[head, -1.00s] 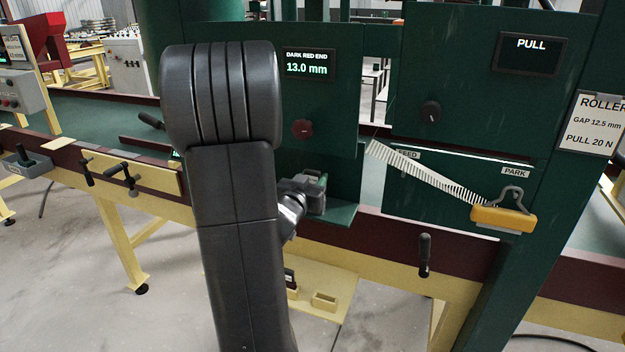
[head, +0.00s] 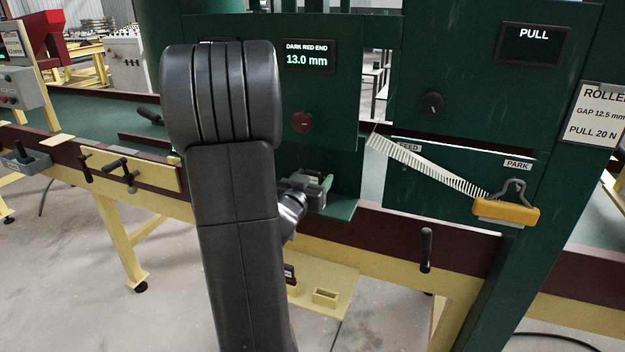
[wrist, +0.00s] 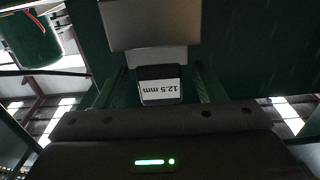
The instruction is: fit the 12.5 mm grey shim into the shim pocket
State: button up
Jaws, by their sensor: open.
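In the wrist view a shim with a dark end and a white label (wrist: 160,87) reading 12.5 mm, upside down, lies between the fingers of my gripper (wrist: 157,80). The fingers stand apart, with a gap on each side of the label. A pale grey part (wrist: 157,59) continues beyond the label up to a grey block (wrist: 150,23); I cannot tell whether this block is the shim pocket or how deep the shim sits. In the head view my gripper (head: 319,190) is by the green machine, partly hidden by my arm; the shim cannot be made out.
A display (head: 307,57) reads DARK RED END 13.0 mm, above a dark red knob (head: 302,122). A yellow-handled clip (head: 506,211) with a pale toothed strip hangs at the right, near the PARK label. A black handle (head: 426,249) stands out from the front rail.

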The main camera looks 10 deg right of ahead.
jog(key=b+v, duration=0.1)
jog(key=v, duration=1.2)
jog(key=shift+s+a, duration=0.25)
jog(key=shift+s, duration=0.1)
jog(key=p+x, duration=0.1)
jog(key=x, duration=1.2)
jog(key=shift+w+d, duration=0.3)
jog(key=shift+w+r, duration=0.1)
jog(key=shift+r, duration=0.1)
jog(key=shift+a, duration=0.1)
